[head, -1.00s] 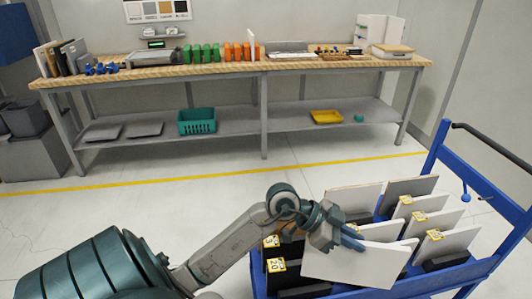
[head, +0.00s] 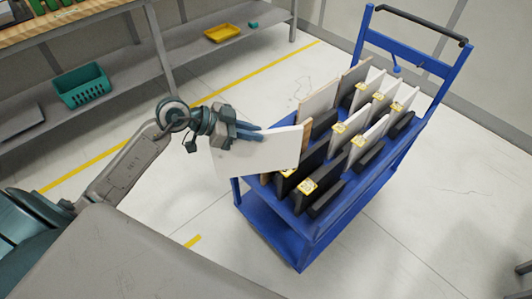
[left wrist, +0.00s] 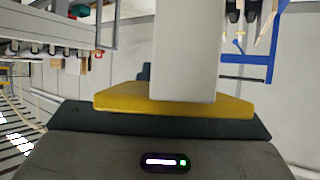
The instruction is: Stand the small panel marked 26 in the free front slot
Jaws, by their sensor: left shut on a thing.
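My left gripper (head: 250,131) is shut on a white panel (head: 250,160), holding it by its upper part in the air at the left end of the blue cart (head: 285,238). The panel hangs roughly upright, slightly tilted, and overlaps the cart's near left corner in the head view. No number shows on it. In the left wrist view the panel (left wrist: 186,50) stands out from the yellow gripper pad (left wrist: 175,105). My right gripper is not in view.
Several white and grey panels (head: 318,98) stand in the cart's further slots. The cart's push handle (head: 420,22) rises at the far right. A workbench with a teal basket (head: 82,85) and a yellow tray (head: 223,33) is at upper left.

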